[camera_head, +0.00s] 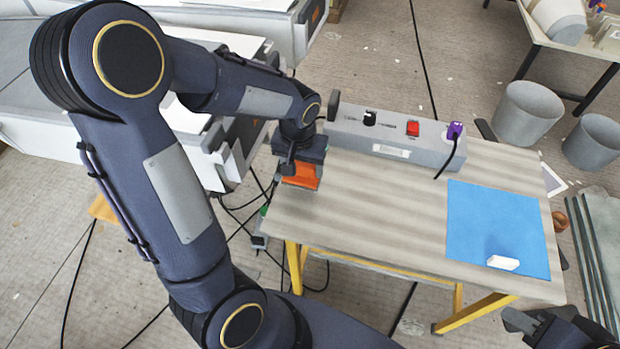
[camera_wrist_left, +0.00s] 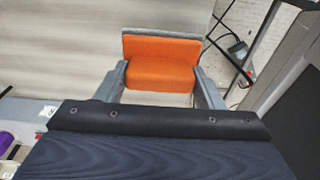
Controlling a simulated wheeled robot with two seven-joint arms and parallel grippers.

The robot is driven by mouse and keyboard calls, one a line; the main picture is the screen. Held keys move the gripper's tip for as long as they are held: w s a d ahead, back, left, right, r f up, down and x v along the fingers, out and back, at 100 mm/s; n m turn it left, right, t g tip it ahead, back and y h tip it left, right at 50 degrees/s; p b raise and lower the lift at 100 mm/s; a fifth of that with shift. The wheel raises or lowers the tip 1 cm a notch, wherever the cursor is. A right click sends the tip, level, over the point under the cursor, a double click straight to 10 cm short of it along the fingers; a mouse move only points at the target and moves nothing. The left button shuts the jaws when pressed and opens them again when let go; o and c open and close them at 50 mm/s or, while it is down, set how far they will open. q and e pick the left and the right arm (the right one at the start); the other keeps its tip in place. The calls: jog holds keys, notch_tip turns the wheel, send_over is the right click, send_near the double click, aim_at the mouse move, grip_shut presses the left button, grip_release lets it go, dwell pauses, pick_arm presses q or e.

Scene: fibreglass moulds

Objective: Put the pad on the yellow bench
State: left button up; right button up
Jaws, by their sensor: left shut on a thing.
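The orange pad (camera_head: 304,176) has a grey face along one edge. It is at the left end of the yellow-legged bench (camera_head: 370,215), whose top is pale striped wood. My left gripper (camera_head: 299,180) is shut on the pad, with one finger on each side of it; the pad (camera_wrist_left: 160,68) shows between the fingers in the left wrist view. I cannot tell whether the pad touches the bench top. My right gripper (camera_head: 545,322) is partly in view at the bottom right, apart from the bench; its jaws are unclear.
A grey box (camera_head: 390,140) with a red switch and a purple plug runs along the bench's back edge. A blue sheet (camera_head: 495,225) with a white block (camera_head: 503,263) lies at the right. The middle of the bench is clear. Grey buckets (camera_head: 527,112) stand beyond.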

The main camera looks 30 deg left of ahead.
aim_at(302, 175)
pick_arm(q)
jog(key=shift+f+b, duration=0.35)
jog(key=shift+f, duration=2.4)
jog(key=shift+f, duration=0.2)
jog(key=o, duration=0.9)
jog(key=shift+r, duration=0.1)
